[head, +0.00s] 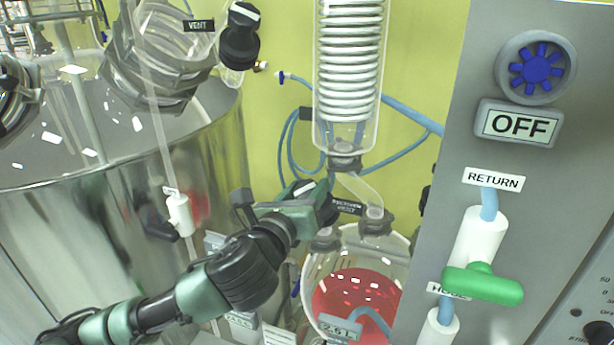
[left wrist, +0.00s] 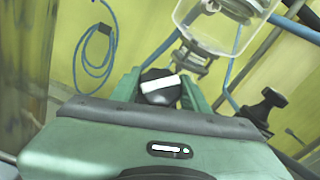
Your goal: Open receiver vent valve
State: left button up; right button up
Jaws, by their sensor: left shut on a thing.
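My left gripper (head: 322,196) reaches in beside the tag reading "RECEIVER VENT" (head: 346,207), above the round glass receiver flask (head: 390,262) with red liquid in it. In the left wrist view the receiver vent valve's black knob (left wrist: 160,90) with a white bar sits between the two fingers of my left gripper (left wrist: 163,92), which is shut on it. The white bar lies nearly level, slightly tilted, in that view. My right gripper is not in view.
A coiled glass condenser (head: 350,70) hangs above the flask. A large metal vessel (head: 120,190) stands at the left, with another black-knobbed valve (head: 240,45) near a "VENT" tag. A grey panel (head: 450,150) with a green-handled valve (head: 482,284) stands at the right. Blue hoses run behind.

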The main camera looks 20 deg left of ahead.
pick_arm(q)
jog(key=n+y+p, duration=0.1)
jog(key=n+g+y+p, duration=0.1)
jog(key=n+p, duration=0.1)
jog(key=n+y+p, duration=0.1)
jog(key=y, duration=0.1)
jog(key=shift+d+r+n+g, duration=0.1)
jog(key=shift+r+n+g, duration=0.2)
jog(key=shift+n, duration=0.1)
jog(key=n+y+p, duration=0.1)
jog(key=n+g+y+p, duration=0.1)
jog(key=n, duration=0.1)
jog(key=shift+f+g, duration=0.2)
jog(key=shift+g, duration=0.1)
jog(key=n+g+y, duration=0.1)
jog(key=n+g, duration=0.1)
jog(key=n+g+y, duration=0.1)
jog(key=n+g, duration=0.1)
jog(key=n, duration=0.1)
jog(key=shift+f+g+y, duration=0.2)
jog(key=shift+g+y, duration=0.1)
jog(key=shift+y, duration=0.1)
jog(key=shift+s+n+g, duration=0.1)
jog(key=shift+n+g, duration=1.4)
jog(key=o, duration=1.4)
jog(key=shift+a, duration=0.2)
